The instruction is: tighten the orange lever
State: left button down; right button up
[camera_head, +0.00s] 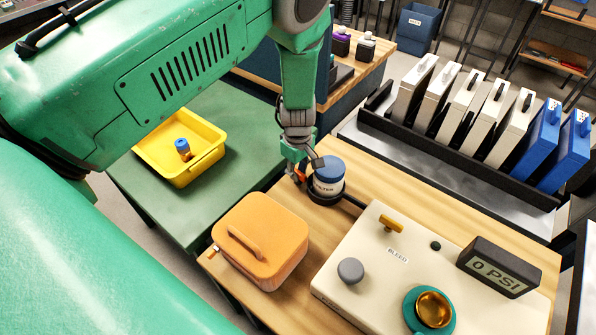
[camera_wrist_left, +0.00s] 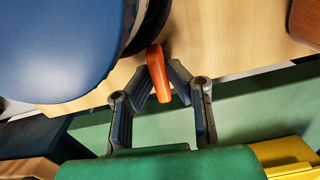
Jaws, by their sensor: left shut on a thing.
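The orange lever (camera_wrist_left: 158,75) sticks out from the dark ring at the base of a blue-topped canister (camera_head: 328,178) on the wooden table. In the left wrist view the canister's blue top (camera_wrist_left: 60,45) fills the upper left. My left gripper (camera_head: 302,172) is at the canister's left side, and in the left wrist view its two fingers (camera_wrist_left: 160,88) are closed on the lever from both sides. In the head view the lever (camera_head: 299,175) is mostly hidden by the fingers. My right gripper is not in view.
An orange case (camera_head: 262,240) stands in front of the canister. A cream panel (camera_head: 345,300) with a yellow handle, knobs and a "0 PSI" display (camera_head: 498,267) is at right. A yellow bin (camera_head: 205,165) sits on the green table. Several upright cases (camera_head: 460,100) stand behind.

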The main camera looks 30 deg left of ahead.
aim_at(299, 171)
pick_arm(q)
jog(key=shift+s+d+f, duration=0.1)
jog(key=shift+d, duration=0.05)
dwell(0.3)
jog(key=c, duration=1.8)
grip_release()
jog(key=shift+c, duration=0.2)
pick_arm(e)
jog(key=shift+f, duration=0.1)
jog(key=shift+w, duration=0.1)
pick_arm(q)
jog(key=shift+w, duration=0.2)
notch_tip(299, 171, up, 12)
jog(key=shift+f, duration=0.1)
